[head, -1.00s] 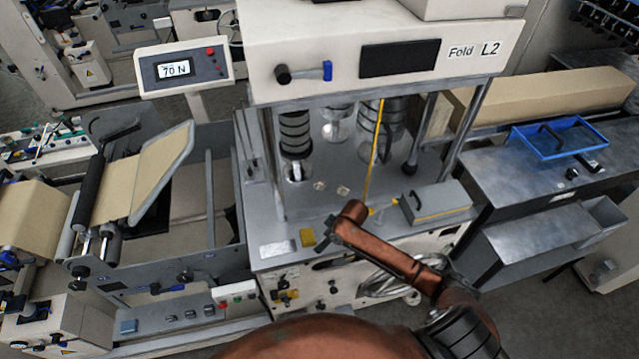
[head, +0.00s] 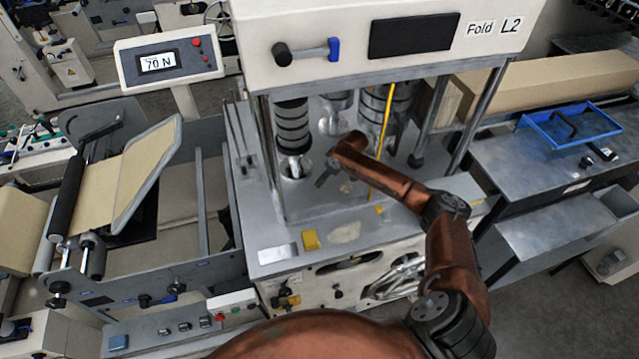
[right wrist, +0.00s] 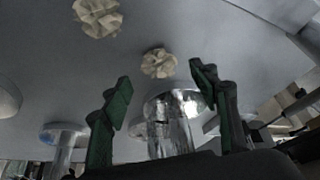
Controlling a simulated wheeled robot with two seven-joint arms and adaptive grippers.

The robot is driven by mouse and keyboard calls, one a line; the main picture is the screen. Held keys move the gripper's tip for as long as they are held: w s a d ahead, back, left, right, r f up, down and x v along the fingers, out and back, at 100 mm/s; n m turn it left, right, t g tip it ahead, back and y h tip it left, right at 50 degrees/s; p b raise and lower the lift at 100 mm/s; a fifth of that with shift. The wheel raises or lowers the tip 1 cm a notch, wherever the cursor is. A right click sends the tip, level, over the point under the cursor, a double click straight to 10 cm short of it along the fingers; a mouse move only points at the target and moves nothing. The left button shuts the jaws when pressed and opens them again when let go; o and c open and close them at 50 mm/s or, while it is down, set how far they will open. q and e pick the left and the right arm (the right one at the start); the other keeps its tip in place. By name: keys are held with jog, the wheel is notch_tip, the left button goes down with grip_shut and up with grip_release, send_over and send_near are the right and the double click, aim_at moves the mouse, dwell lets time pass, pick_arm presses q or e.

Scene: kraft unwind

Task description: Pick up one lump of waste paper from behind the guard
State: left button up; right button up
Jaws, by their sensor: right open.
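Two crumpled, cream-coloured lumps of waste paper show in the right wrist view: one near the top left (right wrist: 97,17), the other nearer the middle (right wrist: 158,63). They lie on the grey machine bed. My right gripper (right wrist: 158,95) is open and empty; the middle lump lies just beyond its fingertips, between their lines, not touching. In the head view the right gripper (head: 325,168) is inside the Fold L2 machine, low over the bed. I cannot clearly make out the guard. My left gripper is out of view.
A shiny metal post (right wrist: 172,125) stands between the fingers in the wrist view. Dark ringed columns (head: 293,128) and a yellow upright bar (head: 384,130) stand close to the right gripper. The machine's head (head: 380,45) overhangs the bed.

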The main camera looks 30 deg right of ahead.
jog(key=p+x, duration=0.1)
jog(key=x, duration=0.3)
jog(key=shift+f, duration=0.2)
jog(key=shift+w+f, duration=0.1)
jog(key=shift+f, duration=0.25)
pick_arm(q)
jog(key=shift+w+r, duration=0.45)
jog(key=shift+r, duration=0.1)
pick_arm(e)
jog(key=c, duration=0.8)
